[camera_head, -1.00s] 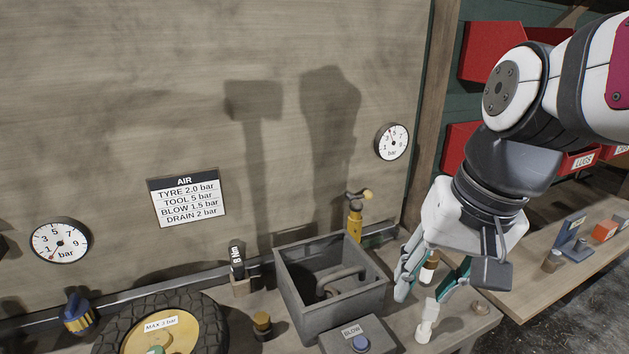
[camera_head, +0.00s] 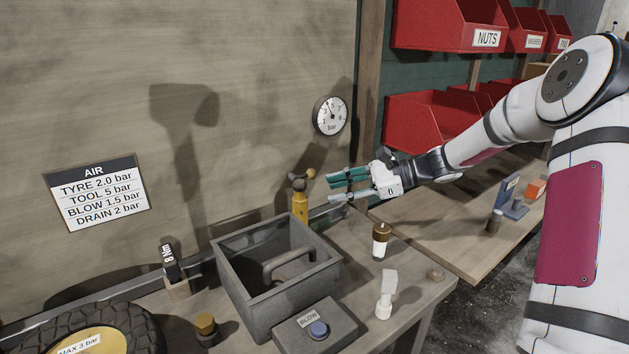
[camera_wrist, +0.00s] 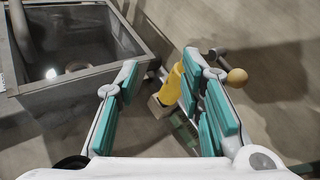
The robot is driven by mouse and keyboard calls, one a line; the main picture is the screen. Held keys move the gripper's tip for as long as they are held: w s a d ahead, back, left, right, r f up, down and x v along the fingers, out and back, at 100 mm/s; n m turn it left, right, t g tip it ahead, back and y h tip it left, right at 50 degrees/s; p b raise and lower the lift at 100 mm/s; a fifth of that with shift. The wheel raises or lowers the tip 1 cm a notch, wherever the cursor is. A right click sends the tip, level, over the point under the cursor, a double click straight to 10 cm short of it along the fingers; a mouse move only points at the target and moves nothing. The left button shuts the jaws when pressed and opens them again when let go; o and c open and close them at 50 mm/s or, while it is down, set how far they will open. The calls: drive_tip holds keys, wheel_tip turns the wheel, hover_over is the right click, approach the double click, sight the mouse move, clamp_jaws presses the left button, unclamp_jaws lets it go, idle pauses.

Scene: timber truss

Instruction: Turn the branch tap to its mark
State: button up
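The branch tap (camera_head: 300,204) has an upright yellow body with a dark cross lever and a round wooden knob on top. It stands at the back of the bench, behind the grey box. My gripper (camera_head: 332,186) is just right of the tap, roughly level, its teal-padded fingers pointing left towards it. The fingers are spread with nothing held. In the wrist view the yellow tap body (camera_wrist: 171,86) shows beside the right finger, and the knob (camera_wrist: 237,76) lies past that finger. I cannot tell whether they touch. No mark on the tap can be made out.
A gauge (camera_head: 330,116) hangs on the wall above the tap; an AIR sign (camera_head: 96,192) hangs left. The open grey box (camera_head: 262,318) stands in front of the tap. A BLOW button box (camera_head: 315,330), a brown-capped bottle (camera_head: 380,242) and a white piece (camera_head: 386,294) stand nearer.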

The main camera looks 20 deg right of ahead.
drive_tip(key=w+d+f+m+t+y+b, duration=0.1)
drive_tip(key=w+d+f+m+t, duration=0.15)
drive_tip(key=d, duration=0.25)
drive_tip(key=w+d+f+m+t, duration=0.1)
drive_tip(key=w+d+m+t, duration=0.2)
drive_tip(key=d, duration=0.2)
drive_tip(key=b, duration=0.1)
approach(303, 176)
drive_tip(key=w+a, duration=0.3)
drive_tip(key=w, duration=0.3)
drive_tip(key=shift+f, duration=0.2)
drive_tip(key=shift+w+a, duration=0.1)
clamp_jaws()
